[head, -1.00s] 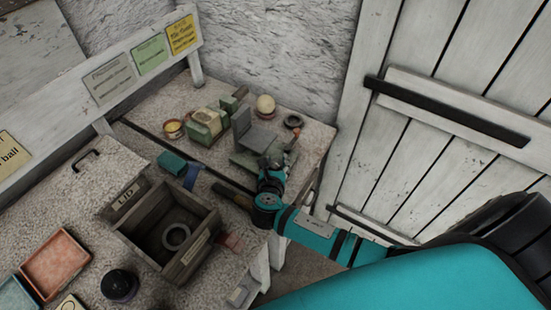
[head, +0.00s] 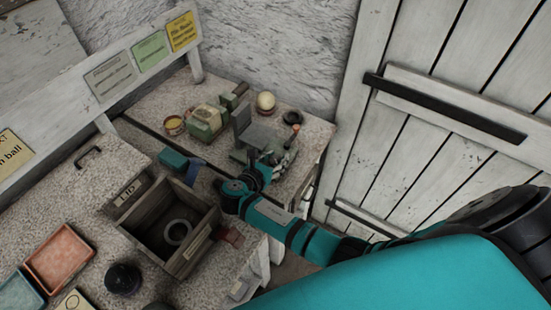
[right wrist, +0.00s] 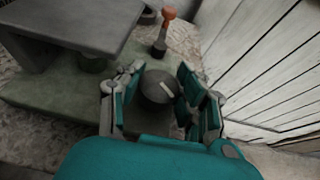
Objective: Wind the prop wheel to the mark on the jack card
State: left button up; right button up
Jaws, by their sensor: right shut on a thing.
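The jack stands at the back right of the bench, with a grey plate (head: 242,118) and a green-grey base (right wrist: 45,88). The prop wheel (right wrist: 158,88) is a dark round knob with a short white mark, close to the jack's base in the right wrist view. My right gripper (right wrist: 161,98) has its fingers on either side of the wheel and is shut on it. In the head view my right gripper (head: 278,158) hides the wheel. Yellow (head: 181,33), green (head: 150,53) and grey (head: 110,78) cards hang on the rail; their print is too small to tell which is the jack card. My left gripper is out of view.
A wooden box (head: 188,262) with a ring inside stands in front of my arm. A pale ball (head: 265,101), a dark ring (head: 292,117) and a green device (head: 206,122) lie around the jack. An orange-topped tool (right wrist: 161,42) stands beyond the wheel. A plank door (head: 430,110) is at right.

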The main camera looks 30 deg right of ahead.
jog(key=o, duration=1.2)
